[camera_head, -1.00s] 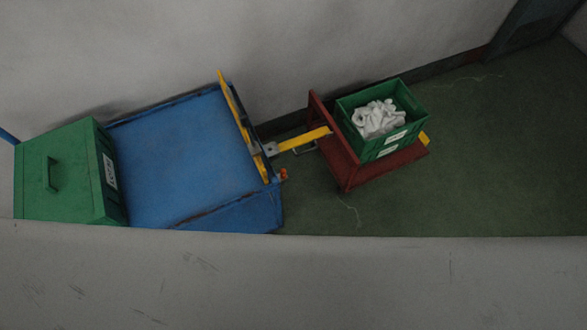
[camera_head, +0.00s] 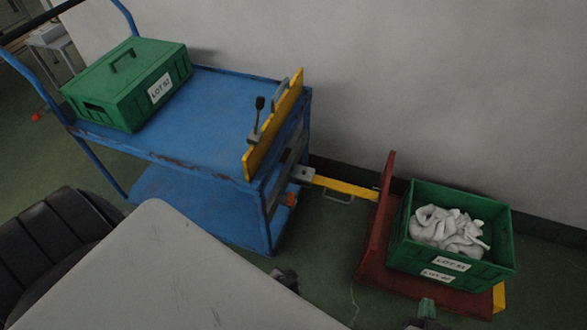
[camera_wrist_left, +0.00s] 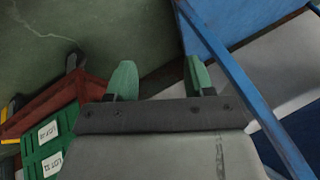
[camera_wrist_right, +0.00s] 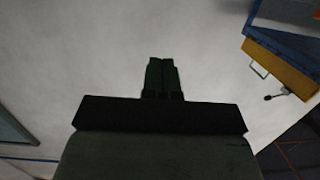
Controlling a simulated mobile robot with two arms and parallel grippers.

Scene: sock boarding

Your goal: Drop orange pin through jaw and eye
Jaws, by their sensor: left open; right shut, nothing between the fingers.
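The grey jaw (camera_head: 302,175) sits at the right end of the blue cart (camera_head: 225,95). A yellow drawbar (camera_head: 345,187) runs from the red trolley (camera_head: 375,240) to the jaw; its eye is not clearly visible, so I cannot tell how they line up. A small orange piece (camera_head: 292,198), perhaps the pin, shows just below the jaw by the cart's end. My right gripper (camera_head: 428,308) is low in front of the trolley, apart from the jaw; its fingers are shut and empty in the right wrist view (camera_wrist_right: 162,75). My left gripper (camera_wrist_left: 160,78) is open and empty.
A green lidded box (camera_head: 125,85) stands on the cart. A yellow end panel (camera_head: 275,125) with a black-knobbed lever (camera_head: 257,118) rises at the cart's right end. A green crate (camera_head: 405,225) of white socks stands on the trolley. The pale wall (camera_head: 430,80) runs behind.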

